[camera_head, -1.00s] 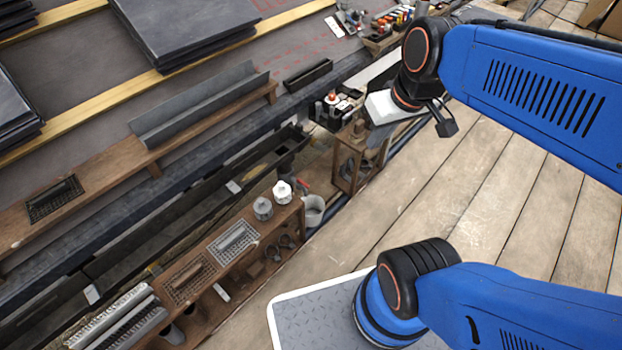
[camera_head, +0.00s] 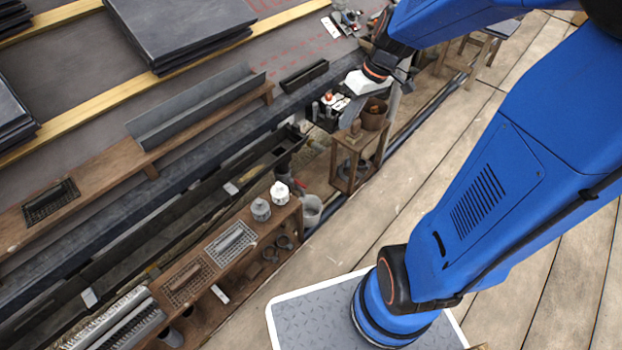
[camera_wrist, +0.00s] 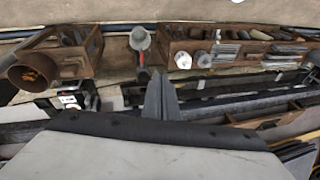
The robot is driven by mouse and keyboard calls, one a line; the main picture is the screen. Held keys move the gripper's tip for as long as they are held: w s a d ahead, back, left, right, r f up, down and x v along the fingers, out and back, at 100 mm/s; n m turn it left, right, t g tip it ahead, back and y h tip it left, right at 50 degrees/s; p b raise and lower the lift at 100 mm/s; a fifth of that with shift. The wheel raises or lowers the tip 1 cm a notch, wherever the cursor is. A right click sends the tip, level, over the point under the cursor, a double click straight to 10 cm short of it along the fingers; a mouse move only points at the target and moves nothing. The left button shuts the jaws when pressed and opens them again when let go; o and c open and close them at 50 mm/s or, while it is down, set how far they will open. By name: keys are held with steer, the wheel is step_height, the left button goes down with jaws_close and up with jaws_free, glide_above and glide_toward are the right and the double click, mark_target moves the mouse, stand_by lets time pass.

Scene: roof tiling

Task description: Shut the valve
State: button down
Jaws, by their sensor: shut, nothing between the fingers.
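A small red part (camera_head: 298,187), possibly the valve's handle, shows beside the gutter outlet, near a pale grey bucket (camera_head: 311,209). In the wrist view the red part (camera_wrist: 143,76) shows below the grey bucket (camera_wrist: 140,39), just left of my fingers. It is too small to tell which way it is turned. My gripper (camera_wrist: 160,84) is shut and empty, its fingers together in the middle of the wrist view. In the head view my wrist is at upper centre, above and right of the red part, apart from it.
A wooden stand (camera_head: 357,160) with a brown bucket (camera_head: 375,114) is close below my wrist. A wooden bench (camera_head: 215,262) carries two white-grey pots and mesh trays. A dark gutter (camera_head: 190,220) runs along the roof edge.

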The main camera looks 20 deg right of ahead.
steer(key=w+d+f+n+y, duration=0.1)
steer(key=w+d+f, duration=0.2)
steer(key=f, duration=0.6)
steer(key=w+d+f+n+y, duration=0.1)
steer(key=w+d+f, duration=0.2)
steer(key=w+f, duration=0.4)
steer(key=w+d+f+y, duration=0.2)
steer(key=w+d+f, duration=0.2)
steer(key=f, duration=0.6)
steer(key=shift+w+f+n, duration=0.35)
steer(key=shift+w+n, duration=0.05)
steer(key=shift+w, duration=0.6)
glide_toward(301, 184)
step_height(301, 184, down, 6)
steer(key=w, duration=0.2)
steer(key=shift+s+a, duration=0.25)
steer(key=shift+a, duration=0.55)
